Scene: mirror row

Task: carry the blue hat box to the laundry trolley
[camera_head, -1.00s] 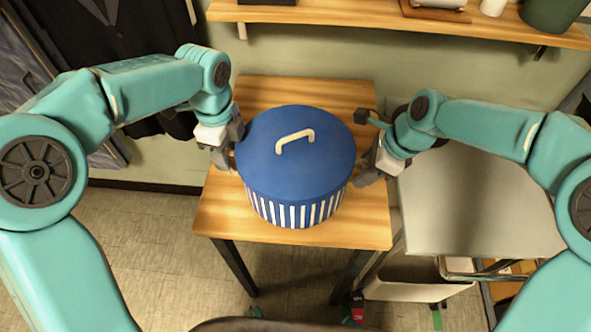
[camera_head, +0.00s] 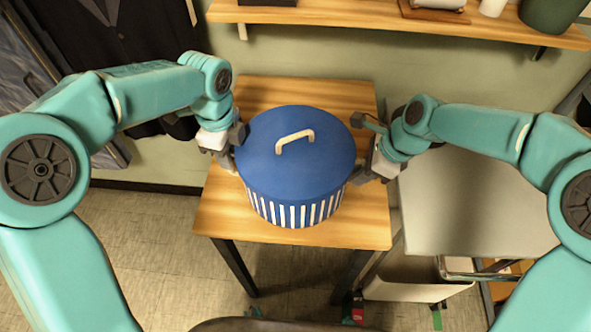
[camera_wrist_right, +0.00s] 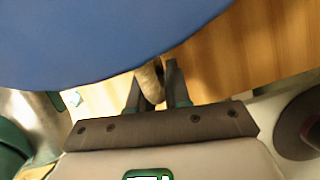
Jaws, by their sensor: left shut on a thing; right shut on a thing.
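The blue hat box (camera_head: 296,158) stands upright on a small wooden table, with a plain blue lid, a cream lid handle (camera_head: 295,139) and blue and white striped sides. My left gripper (camera_head: 234,160) is at the box's left side and shut on it; its fingertips are mostly hidden. My right gripper (camera_head: 360,177) is at the right side. In the right wrist view its fingers (camera_wrist_right: 154,86) are shut on a cream side handle (camera_wrist_right: 149,80) under the blue lid (camera_wrist_right: 90,35). I cannot tell a laundry trolley for sure in these views.
The wooden table (camera_head: 225,215) has bare top around the box. A grey-topped unit (camera_head: 475,205) stands close on the right. A wooden shelf (camera_head: 400,22) runs along the wall behind. Dark clothes (camera_head: 120,45) hang at the back left. Floor (camera_head: 150,245) shows at the front left.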

